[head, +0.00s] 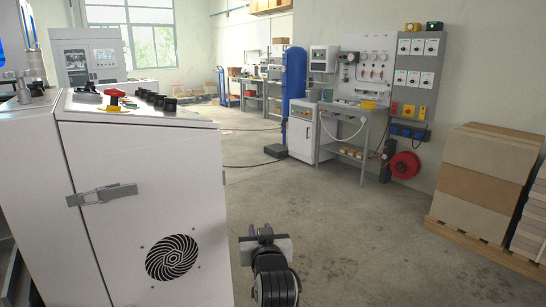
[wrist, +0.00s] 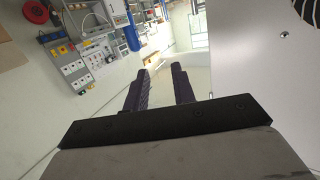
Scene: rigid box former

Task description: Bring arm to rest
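My gripper (head: 261,232) shows low in the middle of the head view, over the bare floor and just right of the white machine cabinet. In the wrist view its two dark fingers (wrist: 160,88) stand apart with an empty gap between them. Nothing is held. The white machine cabinet (head: 125,190) fills the left of the head view, with a red knob (head: 115,93) and black knobs on its sloped top panel, a latch and a round vent on its front. It also shows at the right of the wrist view (wrist: 265,75). My gripper appears apart from it.
The concrete floor (head: 340,235) is open ahead and to the right. Stacked cardboard (head: 485,175) on a wooden pallet (head: 480,246) stands at the right. A workbench (head: 350,106), blue cylinder (head: 293,75) and red reel (head: 404,165) are by the back wall. A dark cable crosses the floor.

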